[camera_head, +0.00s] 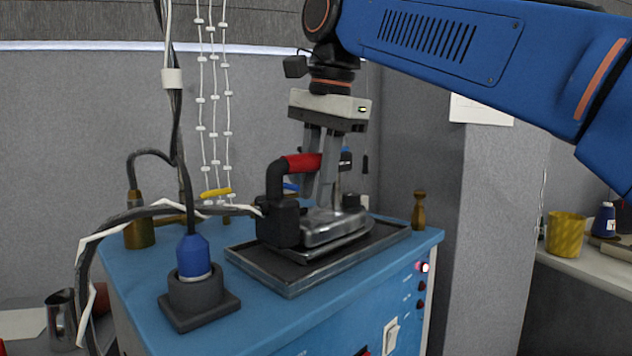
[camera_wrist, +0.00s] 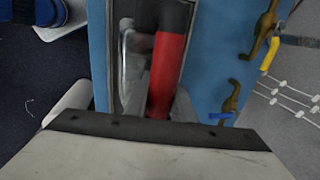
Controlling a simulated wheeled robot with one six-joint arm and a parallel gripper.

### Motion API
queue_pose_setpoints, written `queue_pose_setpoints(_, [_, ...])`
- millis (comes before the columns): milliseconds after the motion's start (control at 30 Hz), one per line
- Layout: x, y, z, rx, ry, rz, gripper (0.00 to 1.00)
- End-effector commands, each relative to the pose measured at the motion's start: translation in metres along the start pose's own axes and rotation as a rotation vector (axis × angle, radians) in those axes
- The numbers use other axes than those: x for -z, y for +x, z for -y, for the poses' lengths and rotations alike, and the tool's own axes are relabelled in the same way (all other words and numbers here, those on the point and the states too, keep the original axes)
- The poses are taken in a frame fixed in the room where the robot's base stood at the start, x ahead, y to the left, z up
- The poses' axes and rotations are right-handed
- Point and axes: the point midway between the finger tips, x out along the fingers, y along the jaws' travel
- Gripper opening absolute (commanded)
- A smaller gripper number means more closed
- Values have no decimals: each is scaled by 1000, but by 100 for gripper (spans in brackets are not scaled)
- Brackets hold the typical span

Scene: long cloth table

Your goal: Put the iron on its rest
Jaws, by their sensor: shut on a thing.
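The iron (camera_head: 333,226) has a silver body, a black rear block and a red handle grip. It sits at or just above the dark metal tray-like rest (camera_head: 291,284) on the blue cabinet; I cannot tell whether it touches. My gripper (camera_head: 318,190) points down and is shut on the iron's red handle. In the wrist view the red handle (camera_wrist: 167,75) runs between my fingers, with the silver body partly seen to its left. The fingertips are partly hidden behind the handle.
The blue cabinet top (camera_head: 265,325) carries a blue-and-grey cable fitting (camera_head: 193,280) at front left, a brass fitting (camera_head: 139,232) at back left and a brass post (camera_head: 419,210) at right. A thick cable with a white strand (camera_head: 150,209) runs to the iron. A yellow basket (camera_head: 566,233) stands far right.

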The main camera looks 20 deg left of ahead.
Motion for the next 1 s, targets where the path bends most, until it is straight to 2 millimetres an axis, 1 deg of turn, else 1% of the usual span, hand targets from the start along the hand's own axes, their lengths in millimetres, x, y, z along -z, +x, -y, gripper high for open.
queue_pose_setpoints(467, [0, 4, -2, 2, 0, 0, 0])
queue_pose_setpoints(500, [0, 5, -2, 3, 0, 0, 25])
queue_pose_setpoints(567, [0, 5, -2, 2, 0, 0, 39])
queue_pose_setpoints(600, [0, 5, -2, 2, 0, 0, 44])
queue_pose_setpoints(867, [0, 7, -1, -2, 0, 0, 44])
queue_pose_setpoints(1000, [0, 0, -1, 0, 0, 0, 44])
